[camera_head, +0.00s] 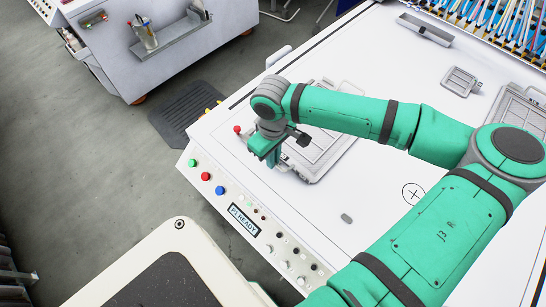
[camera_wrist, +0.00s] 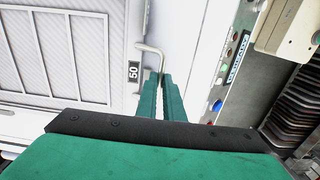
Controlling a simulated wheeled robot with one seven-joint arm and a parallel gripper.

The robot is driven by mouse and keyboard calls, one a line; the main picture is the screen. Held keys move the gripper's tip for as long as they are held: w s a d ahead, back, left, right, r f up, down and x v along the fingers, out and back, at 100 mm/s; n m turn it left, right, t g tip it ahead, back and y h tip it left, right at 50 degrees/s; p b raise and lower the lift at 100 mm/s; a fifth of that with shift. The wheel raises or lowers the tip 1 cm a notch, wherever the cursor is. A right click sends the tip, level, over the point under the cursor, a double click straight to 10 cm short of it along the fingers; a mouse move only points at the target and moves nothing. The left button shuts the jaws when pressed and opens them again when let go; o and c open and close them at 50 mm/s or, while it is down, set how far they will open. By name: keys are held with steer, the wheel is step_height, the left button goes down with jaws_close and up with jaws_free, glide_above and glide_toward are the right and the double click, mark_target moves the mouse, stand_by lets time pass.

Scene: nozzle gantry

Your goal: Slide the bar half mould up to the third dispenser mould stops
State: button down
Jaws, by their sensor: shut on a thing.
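A flat grey mould (camera_head: 335,148) lies on the white table, partly hidden behind my arm. I take it for the bar half mould. In the wrist view the ribbed mould (camera_wrist: 58,55) fills the left side, with a black "50" label by its edge. A bent metal handle (camera_wrist: 150,48) stands at that edge. My gripper (camera_head: 270,154) is low over the table at the mould's near left end. In the wrist view my gripper (camera_wrist: 160,80) has its green fingers closed together on the handle. The mould stops cannot be made out.
A smaller mould (camera_head: 461,81) and a larger plate (camera_head: 520,112) lie at the right. A row of dispensers (camera_head: 500,22) stands at the upper right. A control panel (camera_head: 243,222) runs along the front edge.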

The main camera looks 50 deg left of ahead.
steer(key=shift+s, duration=0.3)
steer(key=shift+d, duration=0.15)
steer(key=shift+s+d, duration=0.1)
steer(key=shift+d, duration=0.25)
stand_by(0.4)
steer(key=shift+a, duration=0.1)
steer(key=shift+s+a, duration=0.2)
steer(key=shift+a, duration=0.5)
steer(key=shift+s, duration=0.15)
stand_by(0.6)
steer(key=shift+w+d, duration=0.25)
stand_by(0.5)
